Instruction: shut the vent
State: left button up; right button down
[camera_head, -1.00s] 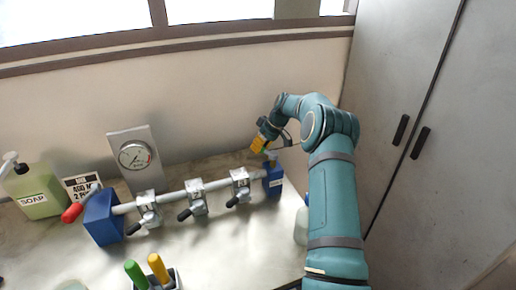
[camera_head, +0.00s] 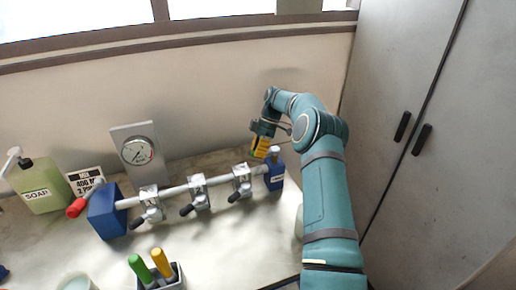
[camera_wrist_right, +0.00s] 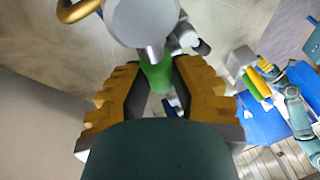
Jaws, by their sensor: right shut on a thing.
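A horizontal pipe (camera_head: 173,191) runs above the counter between two blue blocks. The right blue block (camera_head: 276,177) has a small label too blurred to read and a small knob (camera_head: 275,151) on top, which looks like the vent. My right gripper (camera_head: 262,147), with yellow fingers, is at this knob. In the wrist view its fingers (camera_wrist_right: 160,85) are shut around a green piece (camera_wrist_right: 156,72) below a grey round part (camera_wrist_right: 142,20). Which part of the fitting this is, I cannot tell for sure. The fingers partly hide the contact. My left gripper is not in view.
Several valves with black levers (camera_head: 192,209) sit along the pipe. The left blue block (camera_head: 107,212) has a red handle (camera_head: 77,207). A gauge (camera_head: 137,151), a soap bottle (camera_head: 40,186) and a holder with green and yellow handles (camera_head: 160,282) stand around. A grey cabinet (camera_head: 430,130) is at right.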

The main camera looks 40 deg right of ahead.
jog(key=shift+s+a+f+n+g, duration=0.25)
jog(key=shift+s+n+g, duration=0.25)
jog(key=shift+n, duration=0.3)
jog(key=c, duration=0.8)
grip_release()
jog(key=shift+r, duration=0.1)
jog(key=shift+o, duration=0.2)
jog(key=shift+r, duration=0.1)
jog(key=v, duration=0.6)
jog(key=shift+w+d+r, duration=0.1)
jog(key=shift+d+r, duration=0.05)
jog(key=shift+r, duration=0.05)
jog(key=shift+d+r, duration=0.15)
jog(key=shift+r, duration=0.3)
